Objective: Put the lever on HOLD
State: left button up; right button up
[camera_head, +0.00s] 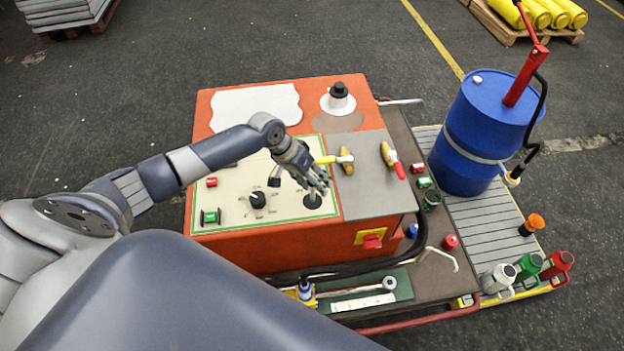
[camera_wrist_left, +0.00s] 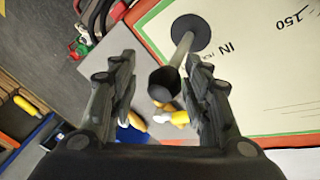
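The lever (camera_wrist_left: 183,52) is a grey rod with a dark round knob, rising from a round black base (camera_head: 312,201) on the cream control panel (camera_head: 228,186) of the orange machine. In the left wrist view the lever's knob lies between the two fingers of my left gripper (camera_wrist_left: 161,75). The fingers are spread, with gaps visible on both sides of the knob. In the head view my left gripper (camera_head: 318,186) is over the lever and hides most of its rod. Lettering beside the base is partly covered, and I cannot read a HOLD mark. My right gripper is not in view.
A black rotary dial (camera_head: 257,199), a red button (camera_head: 211,182) and a green switch (camera_head: 210,217) share the panel. A blue barrel (camera_head: 480,130) stands further right.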

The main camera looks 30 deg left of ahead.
pick_arm(q)
jog(key=shift+w+a, duration=0.1)
jog(key=v, duration=1.2)
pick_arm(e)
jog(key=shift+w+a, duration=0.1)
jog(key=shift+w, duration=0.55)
